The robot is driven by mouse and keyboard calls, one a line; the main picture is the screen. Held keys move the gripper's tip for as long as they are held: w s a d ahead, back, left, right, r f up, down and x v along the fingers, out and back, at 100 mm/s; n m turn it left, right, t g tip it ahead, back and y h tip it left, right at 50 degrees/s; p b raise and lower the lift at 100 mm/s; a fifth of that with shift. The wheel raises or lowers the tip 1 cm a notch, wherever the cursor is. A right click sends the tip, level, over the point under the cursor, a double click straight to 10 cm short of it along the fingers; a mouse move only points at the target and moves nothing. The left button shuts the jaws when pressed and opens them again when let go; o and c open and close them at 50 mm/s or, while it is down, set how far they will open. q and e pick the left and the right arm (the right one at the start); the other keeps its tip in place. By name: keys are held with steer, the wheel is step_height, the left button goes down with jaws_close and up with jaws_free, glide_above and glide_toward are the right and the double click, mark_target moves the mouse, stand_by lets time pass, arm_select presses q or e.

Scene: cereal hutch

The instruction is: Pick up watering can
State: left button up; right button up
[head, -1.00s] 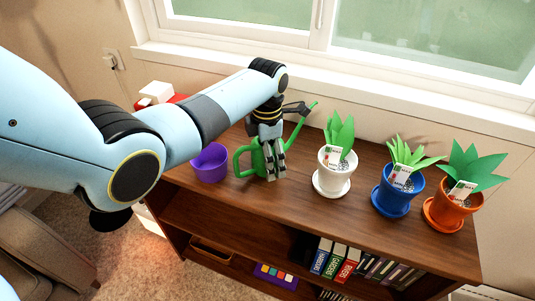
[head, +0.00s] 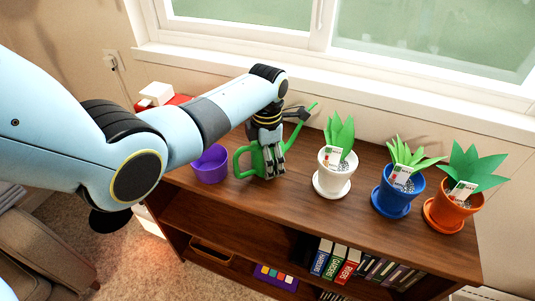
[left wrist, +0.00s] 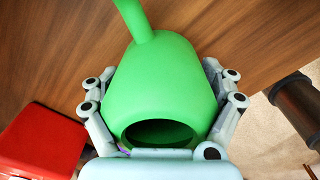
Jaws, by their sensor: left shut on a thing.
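The green watering can (head: 257,163) stands upright on the wooden shelf top, its handle to the left and its spout pointing up to the right in the head view. My left gripper (head: 271,160) comes down over it from above and is shut on its body. In the left wrist view the watering can (left wrist: 165,85) fills the middle, with its dark round opening near me and a finger on each side. The gripper fingers (left wrist: 165,95) touch or nearly touch both sides of the body. My right gripper is not in view.
A purple pot (head: 210,165) stands just left of the can. White (head: 333,178), blue (head: 397,195) and orange (head: 452,208) potted plants stand to the right. The window sill (head: 400,95) runs behind. A red thing (left wrist: 40,140) shows in the left wrist view.

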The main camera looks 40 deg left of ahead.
arm_select(q)
steer(key=shift+s+f, duration=0.1)
step_height(320, 180, up, 10)
steer(key=shift+r+p, duration=0.1)
steer(key=shift+p, duration=0.55)
stand_by(0.5)
